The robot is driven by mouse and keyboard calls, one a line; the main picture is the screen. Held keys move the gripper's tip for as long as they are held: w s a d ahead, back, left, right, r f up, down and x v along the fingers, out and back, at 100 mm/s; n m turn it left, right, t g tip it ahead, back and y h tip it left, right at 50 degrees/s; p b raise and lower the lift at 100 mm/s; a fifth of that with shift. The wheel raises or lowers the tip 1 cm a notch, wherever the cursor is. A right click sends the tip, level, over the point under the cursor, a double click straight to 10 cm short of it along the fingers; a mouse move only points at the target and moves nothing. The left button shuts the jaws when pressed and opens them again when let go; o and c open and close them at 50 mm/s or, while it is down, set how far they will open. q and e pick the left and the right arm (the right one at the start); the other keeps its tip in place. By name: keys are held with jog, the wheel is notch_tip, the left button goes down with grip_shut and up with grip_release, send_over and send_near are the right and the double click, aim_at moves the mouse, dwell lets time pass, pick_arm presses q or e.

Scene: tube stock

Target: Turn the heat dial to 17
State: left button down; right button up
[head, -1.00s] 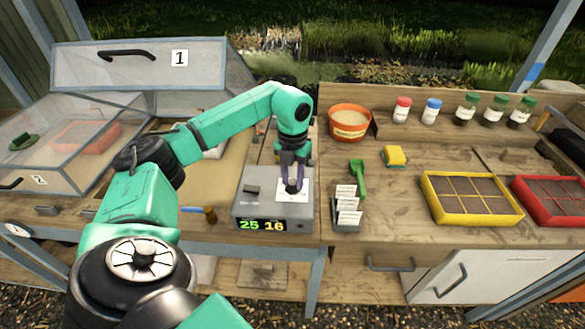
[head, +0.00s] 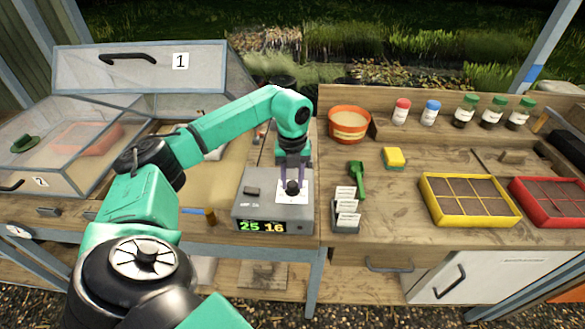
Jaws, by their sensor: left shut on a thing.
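A grey heat box (head: 262,207) stands on the bench in the middle of the head view. Its front display (head: 262,227) reads 25 in green and 16 in yellow. The black heat dial (head: 292,188) sits on a white plate on the box's top, at the right. My left gripper (head: 292,178) points down from above and is shut on the dial, its fingers partly hiding it. The dial's pointer and scale marks are too small to read. My right gripper is not in view.
A dark switch or block (head: 252,191) sits on the box left of the dial. A seed packet rack (head: 346,222) and a green scoop (head: 357,178) stand close to the right. An orange pot (head: 349,123) is behind. Open cold frame lid (head: 140,68) stands at the back left.

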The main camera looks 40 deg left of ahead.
pick_arm(q)
jog(key=shift+w+r, duration=0.1)
jog(key=shift+r, duration=0.05)
jog(key=c, duration=0.5)
grip_release()
notch_tip(320, 180, up, 9)
jog(key=b, duration=0.1)
notch_tip(320, 180, up, 6)
jog(key=p, duration=0.2)
send_over(293, 183)
jog(key=shift+f, duration=0.25)
jog(key=shift+f, duration=0.1)
